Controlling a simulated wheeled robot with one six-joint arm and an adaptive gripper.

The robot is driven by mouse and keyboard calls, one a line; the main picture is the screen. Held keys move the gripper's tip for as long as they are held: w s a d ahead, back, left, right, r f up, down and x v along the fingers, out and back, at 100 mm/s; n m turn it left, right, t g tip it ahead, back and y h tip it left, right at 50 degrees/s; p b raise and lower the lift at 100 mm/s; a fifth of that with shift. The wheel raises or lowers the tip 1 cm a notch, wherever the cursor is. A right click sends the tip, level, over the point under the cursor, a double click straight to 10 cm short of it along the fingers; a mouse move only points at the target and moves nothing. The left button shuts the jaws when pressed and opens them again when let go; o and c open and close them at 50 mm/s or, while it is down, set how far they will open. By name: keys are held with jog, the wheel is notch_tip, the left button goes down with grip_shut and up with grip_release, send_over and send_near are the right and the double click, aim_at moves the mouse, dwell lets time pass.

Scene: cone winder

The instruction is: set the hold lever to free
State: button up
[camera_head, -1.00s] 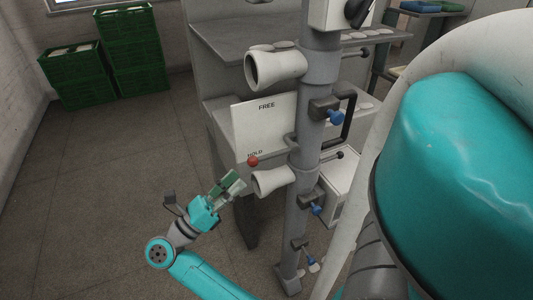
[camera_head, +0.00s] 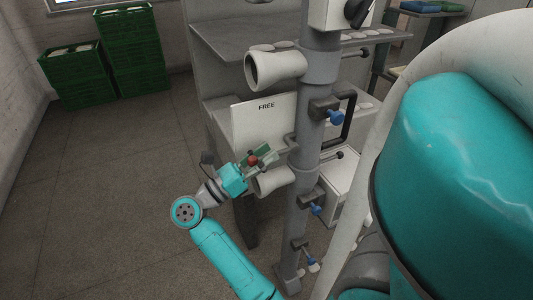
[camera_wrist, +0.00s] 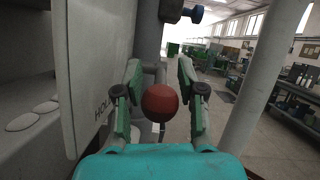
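The hold lever ends in a red ball knob (camera_head: 252,160), at the low end of a white plate (camera_head: 262,122) marked FREE at its top. In the wrist view the plate (camera_wrist: 92,65) stands at the left with HOLD printed low on it. My gripper (camera_head: 263,154) is at the knob. In the wrist view the red knob (camera_wrist: 160,103) sits between the two green-padded fingers of my gripper (camera_wrist: 160,88). The fingers are open, with a gap on each side of the knob. The lever's rod is mostly hidden behind the knob.
A grey post (camera_head: 309,130) stands right of the plate. White cones (camera_head: 275,69) stick out from it above and below the knob. Blue-knobbed clamps (camera_head: 335,117) are on its right. Green crates (camera_head: 78,75) stand far left. The floor at left is clear.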

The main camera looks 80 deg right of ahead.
jog(key=shift+s+d+r, duration=0.1)
jog(key=shift+s+d, duration=0.1)
jog(key=shift+s, duration=0.05)
grip_shut()
